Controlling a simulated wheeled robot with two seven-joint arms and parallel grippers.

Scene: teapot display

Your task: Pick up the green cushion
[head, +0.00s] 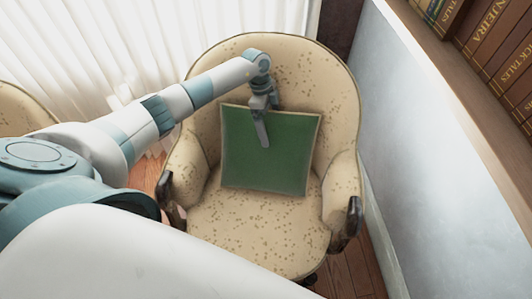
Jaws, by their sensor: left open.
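The green cushion (276,160) is square with a pale edge. It stands on the seat of a beige spotted armchair (250,230) and leans against the backrest. My left gripper (264,140) hangs from the arm that comes in from the left. It is open, with its fingers pointing down in front of the upper middle part of the cushion, hiding a little of it. I cannot tell whether the fingers touch the cushion. My right gripper is not in view.
A pale wall (400,130) and a shelf of brown books (495,45) stand at the right. White curtains (120,40) hang behind at the left. Part of another beige chair (22,108) shows at the left edge. The armchair's armrests flank the cushion.

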